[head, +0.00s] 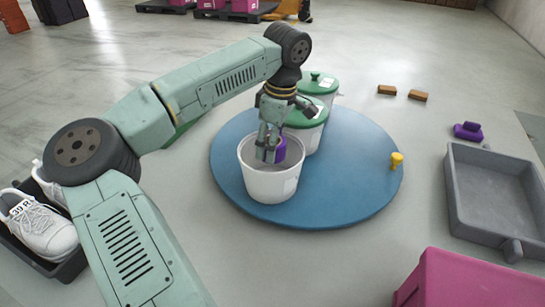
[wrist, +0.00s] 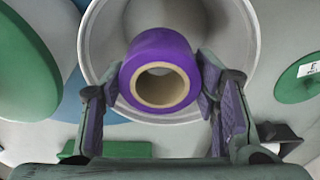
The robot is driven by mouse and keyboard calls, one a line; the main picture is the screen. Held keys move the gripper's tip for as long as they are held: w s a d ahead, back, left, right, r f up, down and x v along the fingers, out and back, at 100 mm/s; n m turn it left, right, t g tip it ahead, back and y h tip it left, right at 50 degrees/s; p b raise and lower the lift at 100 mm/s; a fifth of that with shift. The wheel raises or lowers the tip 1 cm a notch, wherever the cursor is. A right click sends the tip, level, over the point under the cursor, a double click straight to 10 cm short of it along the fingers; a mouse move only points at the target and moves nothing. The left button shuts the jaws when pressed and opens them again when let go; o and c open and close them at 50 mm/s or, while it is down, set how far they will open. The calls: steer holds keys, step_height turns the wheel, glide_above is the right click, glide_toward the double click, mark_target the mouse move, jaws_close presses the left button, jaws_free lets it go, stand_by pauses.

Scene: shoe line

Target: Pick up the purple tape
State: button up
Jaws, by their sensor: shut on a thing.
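The purple tape (wrist: 161,47) is a purple roll with a tan cardboard core. In the wrist view it sits between the fingers of my gripper (wrist: 163,100), with the open white bucket (wrist: 99,35) behind it. In the head view my gripper (head: 268,155) points down into the open white bucket (head: 268,185), and part of the purple tape (head: 281,150) shows at its right side. My gripper is shut on the tape, at the level of the bucket's mouth. The tape's lower part is hidden by the bucket wall.
The bucket stands on a round blue mat (head: 345,180). Two white buckets with green lids (head: 308,112) (head: 319,84) stand behind it. A yellow peg (head: 396,160) is at the mat's right edge. A grey tray (head: 490,205) and a pink box (head: 465,280) lie right. White shoes (head: 40,225) are left.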

step_height(320, 180, up, 8)
steer(key=p, duration=0.7)
stand_by(0.3)
